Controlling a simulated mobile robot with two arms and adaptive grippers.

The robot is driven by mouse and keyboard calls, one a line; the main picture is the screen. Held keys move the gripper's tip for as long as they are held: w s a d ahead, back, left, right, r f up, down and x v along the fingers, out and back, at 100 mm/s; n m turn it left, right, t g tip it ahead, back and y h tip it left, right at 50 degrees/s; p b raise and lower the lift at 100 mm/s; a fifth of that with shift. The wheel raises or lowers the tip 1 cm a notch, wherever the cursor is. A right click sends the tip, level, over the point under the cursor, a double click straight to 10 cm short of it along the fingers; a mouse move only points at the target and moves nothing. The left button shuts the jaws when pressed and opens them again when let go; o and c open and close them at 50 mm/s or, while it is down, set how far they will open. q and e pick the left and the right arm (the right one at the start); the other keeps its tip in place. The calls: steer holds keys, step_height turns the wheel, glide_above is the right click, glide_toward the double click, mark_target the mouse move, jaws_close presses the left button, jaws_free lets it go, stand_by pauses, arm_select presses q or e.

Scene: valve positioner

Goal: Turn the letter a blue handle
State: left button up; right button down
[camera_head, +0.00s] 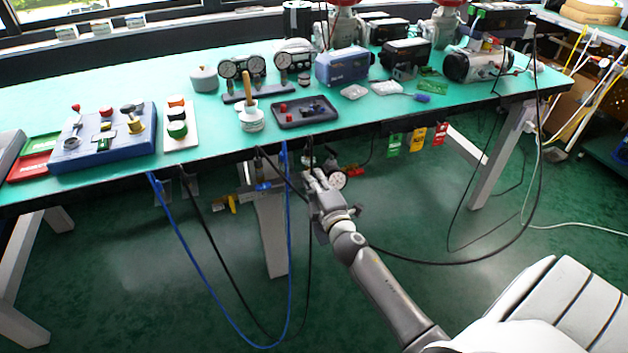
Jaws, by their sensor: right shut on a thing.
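A small blue handle (268,186) shows on the fittings under the table's front edge. I cannot read any letter on it at this size. My right gripper (316,180) is under the table edge, a little to the right of this blue handle, beside a round gauge (337,180). Its fingers are closed on a small part there, which the fingers mostly hide; I cannot tell which part. My left gripper is not in view.
A yellow handle (231,204) and a red handle (355,172) sit on the same underside row. A blue hose (219,322) and black cables hang in loops near my right arm. The green table (350,135) carries gauges, boxes and a control panel (104,138).

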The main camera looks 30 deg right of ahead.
steer(key=shift+n, duration=0.6)
steer(key=c, duration=1.6)
jaws_free()
steer(key=shift+o, duration=0.2)
steer(key=v, duration=1.2)
steer(key=shift+f, duration=0.1)
